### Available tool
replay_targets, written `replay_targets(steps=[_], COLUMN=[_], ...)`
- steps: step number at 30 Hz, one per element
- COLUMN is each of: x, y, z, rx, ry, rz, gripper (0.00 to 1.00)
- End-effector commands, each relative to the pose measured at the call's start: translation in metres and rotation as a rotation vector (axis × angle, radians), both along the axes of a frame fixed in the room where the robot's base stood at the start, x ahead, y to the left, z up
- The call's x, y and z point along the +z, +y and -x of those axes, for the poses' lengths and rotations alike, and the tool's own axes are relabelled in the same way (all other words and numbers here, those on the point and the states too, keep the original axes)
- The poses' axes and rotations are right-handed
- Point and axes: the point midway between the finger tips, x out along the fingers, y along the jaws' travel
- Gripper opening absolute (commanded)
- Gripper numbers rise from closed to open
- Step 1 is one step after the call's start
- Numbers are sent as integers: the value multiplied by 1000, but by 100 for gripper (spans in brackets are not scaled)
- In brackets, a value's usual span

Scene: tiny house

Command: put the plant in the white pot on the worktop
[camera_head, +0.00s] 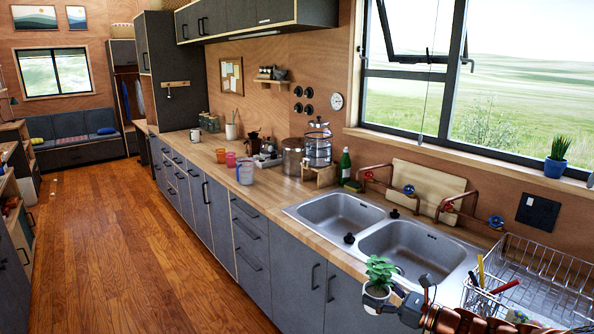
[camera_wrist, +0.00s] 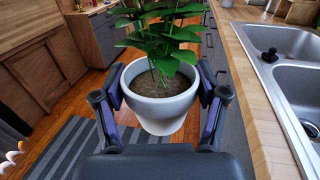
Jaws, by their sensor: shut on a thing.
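The plant in the white pot (camera_head: 376,295) has green leaves and shows at the bottom of the head view, in front of the sink counter. My gripper (camera_head: 392,303) is shut on the pot. In the wrist view the pot (camera_wrist: 165,108) is upright, with dark soil and green stems, between the two fingers of my gripper (camera_wrist: 163,95). It hangs over the floor beside the counter edge. The wooden worktop (camera_head: 277,192) runs along the right wall, with bare wood left of the sink.
A double steel sink (camera_head: 345,212) and a wire dish rack (camera_head: 535,278) take up the near worktop. A blue-and-white mug (camera_head: 245,172), orange cups (camera_head: 230,159), a steel pot (camera_head: 293,157) and a green bottle (camera_head: 346,163) stand farther along. A striped rug (camera_wrist: 85,150) lies on the floor.

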Motion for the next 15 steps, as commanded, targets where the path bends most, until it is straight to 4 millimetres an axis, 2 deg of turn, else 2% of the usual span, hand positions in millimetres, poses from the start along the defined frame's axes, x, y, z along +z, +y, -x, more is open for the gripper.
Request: replay_targets(steps=[7, 15], x=[-18, -16], y=[22, 22], z=[-3, -3], rx=[55, 59], ry=[1, -3], rz=[1, 0], gripper=[33, 33])
